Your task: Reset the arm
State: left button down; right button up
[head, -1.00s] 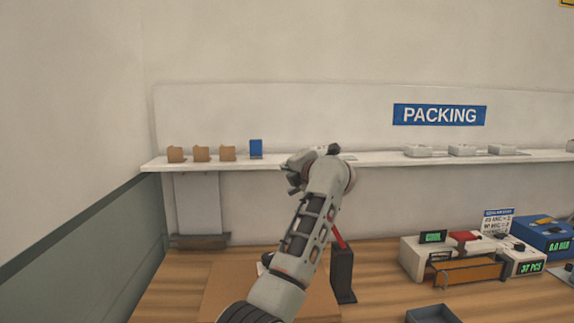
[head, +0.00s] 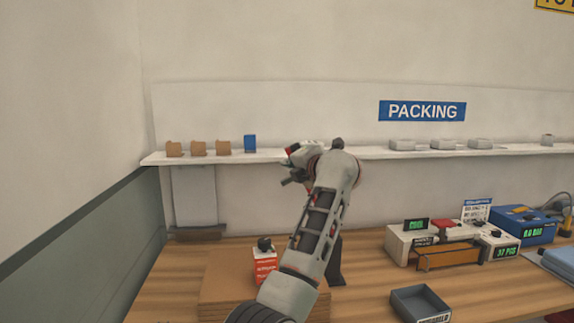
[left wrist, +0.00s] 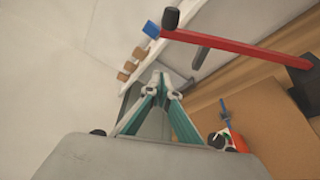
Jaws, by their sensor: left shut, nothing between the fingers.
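My left arm (head: 323,215) rises from the bottom middle of the head view, in front of the shelf. Its gripper (head: 290,180) is at the upper end, near shelf height, left of the wrist. In the left wrist view the fingers of my left gripper (left wrist: 162,82) come together at the tips, shut with nothing between them. My right gripper is in neither view.
A white shelf (head: 225,155) holds small brown boxes (head: 198,149), a blue box (head: 250,143) and pale items. Below are a red-and-white box (head: 265,265), a grey tray (head: 420,303) and several devices (head: 455,243). A red bar (left wrist: 235,48) shows close by in the wrist view.

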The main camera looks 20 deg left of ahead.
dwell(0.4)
pick_arm(q)
jog(key=s+a+f+m+t+y, duration=0.2)
jog(key=f+m, duration=0.1)
jog(key=f, duration=0.2)
jog(key=s+a+f+m+t+y, duration=0.1)
jog(key=s+f+m+t+y, duration=0.15)
jog(key=f, duration=0.25)
jog(key=s+d+f+m+t+h, duration=0.2)
jog(key=s+d+f+m+h, duration=0.35)
jog(key=f+m, duration=0.35)
jog(key=s+d+f+m+t+h, duration=0.1)
jog(key=s+d+f+m+h, duration=0.5)
jog(key=f, duration=0.6)
jog(key=s+d+f+m+t+h, duration=0.2)
jog(key=s+d+f+m+h, duration=0.25)
jog(key=f+m+h, duration=0.4)
jog(key=s+f+m+g, duration=0.8)
jog(key=s+f, duration=1.5)
jog(key=s, duration=0.3)
jog(key=shift+d+g+y, duration=0.4)
jog(key=shift+g+y, duration=0.05)
jog(key=shift+g, duration=0.2)
